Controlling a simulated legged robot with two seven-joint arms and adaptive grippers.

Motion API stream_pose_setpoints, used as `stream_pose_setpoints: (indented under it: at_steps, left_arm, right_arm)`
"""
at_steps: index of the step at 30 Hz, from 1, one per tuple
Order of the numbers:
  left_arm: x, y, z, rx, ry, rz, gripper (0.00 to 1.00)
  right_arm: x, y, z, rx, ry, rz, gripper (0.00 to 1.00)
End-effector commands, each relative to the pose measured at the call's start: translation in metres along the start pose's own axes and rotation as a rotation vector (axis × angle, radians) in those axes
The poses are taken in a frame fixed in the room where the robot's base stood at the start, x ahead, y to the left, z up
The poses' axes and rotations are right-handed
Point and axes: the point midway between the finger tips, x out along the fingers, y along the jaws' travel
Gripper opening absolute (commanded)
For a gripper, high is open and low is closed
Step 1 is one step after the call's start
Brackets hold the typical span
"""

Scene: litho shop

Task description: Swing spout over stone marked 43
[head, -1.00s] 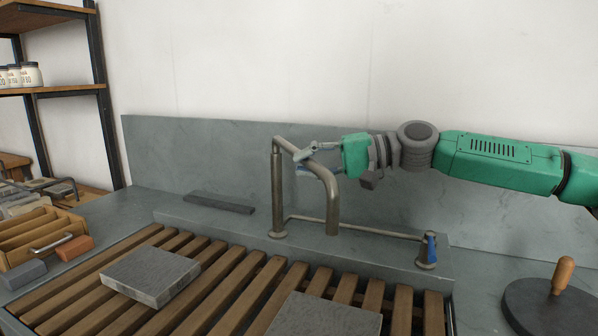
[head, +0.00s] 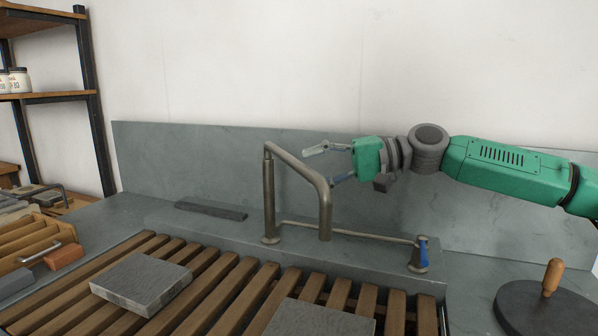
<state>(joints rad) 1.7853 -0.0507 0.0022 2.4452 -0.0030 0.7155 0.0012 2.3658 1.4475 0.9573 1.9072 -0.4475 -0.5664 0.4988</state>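The bent metal spout (head: 298,168) rises on a post at the left of the sink ledge. Its arm slants right, and its end hangs down over the ledge in this view. A grey stone (head: 140,281) lies on the wooden slats at the left. A second grey stone (head: 318,319) lies at the bottom middle, cut off by the frame edge. I can read no number on either stone. My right gripper (head: 320,167) is open and empty, its fingers spread behind and to the right of the spout's bend. Whether a finger touches the spout is unclear. My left gripper is out of view.
The slatted rack (head: 217,288) fills the front. A thin rail runs to a blue-handled valve (head: 421,252). A dark bar (head: 211,210) lies on the ledge. A dark disc with a wooden knob (head: 552,279) is at right; a wooden rack (head: 30,240) and orange block (head: 66,256) at left.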

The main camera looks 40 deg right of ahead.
Motion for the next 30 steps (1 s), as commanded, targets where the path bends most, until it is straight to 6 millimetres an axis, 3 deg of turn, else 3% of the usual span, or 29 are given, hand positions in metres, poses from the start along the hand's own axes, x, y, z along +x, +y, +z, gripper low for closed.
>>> stream_pose_setpoints:
  at_steps: [6, 12, 30]
  left_arm:
    - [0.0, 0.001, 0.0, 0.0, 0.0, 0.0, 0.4]
    - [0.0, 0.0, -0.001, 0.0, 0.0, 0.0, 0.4]
    - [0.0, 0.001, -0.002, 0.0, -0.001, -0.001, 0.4]
  right_arm:
    - [-0.049, 0.001, -0.002, 0.003, 0.003, -0.005, 0.39]
    - [-0.076, 0.003, -0.002, 0.004, 0.001, -0.001, 0.39]
    - [-0.084, 0.003, -0.002, 0.005, -0.001, 0.002, 0.39]
